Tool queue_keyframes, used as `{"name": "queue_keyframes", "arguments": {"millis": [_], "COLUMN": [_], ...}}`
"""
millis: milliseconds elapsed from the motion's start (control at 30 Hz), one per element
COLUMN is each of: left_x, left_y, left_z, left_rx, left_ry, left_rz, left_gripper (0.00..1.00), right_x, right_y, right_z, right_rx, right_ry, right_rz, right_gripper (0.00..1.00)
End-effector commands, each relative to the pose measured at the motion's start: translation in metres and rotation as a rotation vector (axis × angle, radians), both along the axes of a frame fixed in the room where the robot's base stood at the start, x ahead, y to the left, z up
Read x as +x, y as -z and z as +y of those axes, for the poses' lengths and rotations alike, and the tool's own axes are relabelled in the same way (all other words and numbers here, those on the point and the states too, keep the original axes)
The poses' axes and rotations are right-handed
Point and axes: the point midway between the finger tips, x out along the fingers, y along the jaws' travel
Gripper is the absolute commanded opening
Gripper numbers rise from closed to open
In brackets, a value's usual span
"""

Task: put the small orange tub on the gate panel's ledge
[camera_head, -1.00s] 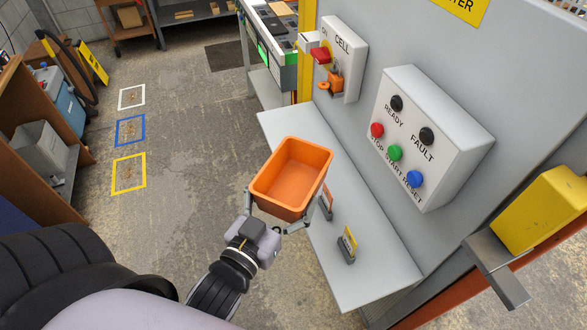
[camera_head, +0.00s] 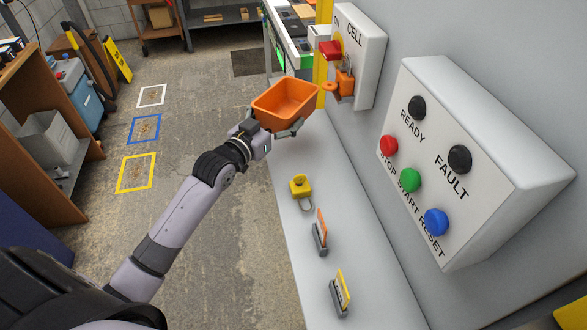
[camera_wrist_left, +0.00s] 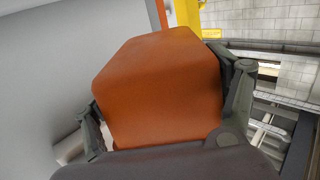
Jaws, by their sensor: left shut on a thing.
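The small orange tub (camera_head: 286,103) is upright with its open top showing, over the far end of the gate panel's ledge (camera_head: 345,215). My left gripper (camera_head: 278,132) is shut on the tub's near part. In the left wrist view the tub (camera_wrist_left: 160,85) fills the middle, with a finger of the gripper (camera_wrist_left: 165,125) on each side of it. I cannot tell whether the tub's base touches the ledge. My right gripper is not in view.
The CELL switch box (camera_head: 360,55) with a red knob is close right of the tub. A button box (camera_head: 450,160) is on the panel.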

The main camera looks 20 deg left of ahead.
Motion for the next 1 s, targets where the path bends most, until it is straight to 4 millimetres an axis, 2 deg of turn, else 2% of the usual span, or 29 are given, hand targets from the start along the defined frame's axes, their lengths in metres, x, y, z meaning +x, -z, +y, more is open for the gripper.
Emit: {"name": "queue_keyframes", "arguments": {"millis": [33,100,233,500,700,900,933,1000], "left_x": [0.0,-0.001,0.0,-0.001,-0.001,-0.001,-0.001,-0.001], "left_y": [0.012,0.023,0.035,0.07,0.073,0.076,0.076,0.076], "left_z": [-0.001,-0.001,-0.001,-0.001,-0.001,-0.001,-0.001,-0.001], "left_rx": [-0.001,-0.001,-0.001,0.0,0.0,0.001,0.001,0.001], "left_ry": [0.001,0.0,0.0,0.0,0.0,0.0,0.0,0.0], "left_rz": [0.005,0.002,-0.001,0.001,-0.002,-0.001,-0.001,-0.001], "left_gripper": [0.51,0.51,0.51,0.51,0.51,0.51,0.81,0.86], "right_x": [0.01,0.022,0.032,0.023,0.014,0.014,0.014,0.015], "right_y": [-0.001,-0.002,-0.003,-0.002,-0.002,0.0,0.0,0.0], "right_z": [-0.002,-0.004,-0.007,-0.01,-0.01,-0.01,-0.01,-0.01], "right_rx": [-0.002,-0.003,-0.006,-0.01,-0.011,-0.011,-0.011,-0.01], "right_ry": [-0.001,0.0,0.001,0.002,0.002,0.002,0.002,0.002], "right_rz": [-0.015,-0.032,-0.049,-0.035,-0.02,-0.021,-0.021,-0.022], "right_gripper": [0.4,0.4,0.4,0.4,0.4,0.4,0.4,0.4]}}
